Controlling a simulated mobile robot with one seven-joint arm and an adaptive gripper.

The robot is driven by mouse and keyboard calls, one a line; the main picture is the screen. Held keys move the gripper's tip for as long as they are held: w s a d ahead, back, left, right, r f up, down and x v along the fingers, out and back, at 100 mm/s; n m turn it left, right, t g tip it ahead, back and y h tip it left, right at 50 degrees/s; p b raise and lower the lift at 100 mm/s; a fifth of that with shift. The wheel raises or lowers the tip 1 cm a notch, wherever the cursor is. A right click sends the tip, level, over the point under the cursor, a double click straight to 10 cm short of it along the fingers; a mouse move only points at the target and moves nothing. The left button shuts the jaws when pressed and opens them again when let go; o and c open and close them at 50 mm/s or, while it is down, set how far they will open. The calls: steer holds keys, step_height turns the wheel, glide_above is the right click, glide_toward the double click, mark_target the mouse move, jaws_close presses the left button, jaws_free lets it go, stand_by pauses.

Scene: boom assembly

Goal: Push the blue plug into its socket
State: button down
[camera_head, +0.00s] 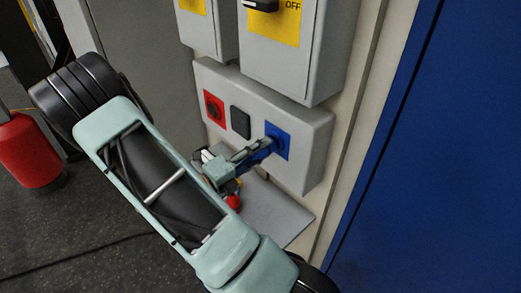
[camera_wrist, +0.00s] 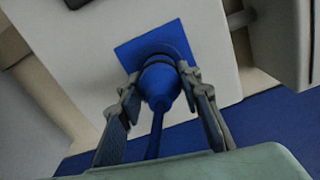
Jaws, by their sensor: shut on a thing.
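The blue plug (camera_wrist: 160,86) is held between the two fingers of my gripper (camera_wrist: 161,80) in the wrist view. Its front end is at the round blue socket on the square blue plate (camera_wrist: 130,53). The plug lines up with the socket, but I cannot tell how deep it sits. A blue cable (camera_wrist: 155,137) hangs from its back end. In the head view my gripper (camera_head: 250,151) reaches the blue plate (camera_head: 279,139) at the right of the grey socket box (camera_head: 313,150). The plug is mostly hidden there by the fingers.
A red plate (camera_head: 214,106) and a dark square cover (camera_head: 240,122) are on the same box. Switch boxes (camera_head: 296,55) hang above it. A grey shelf (camera_head: 281,214) with a red round thing (camera_head: 233,202) lies below. A blue panel (camera_head: 445,150) stands at the right.

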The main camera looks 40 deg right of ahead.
steer(key=shift+d, duration=0.45)
steer(key=c, duration=1.3)
jaws_free()
steer(key=a, duration=1.2)
steer(key=shift+s, duration=0.4)
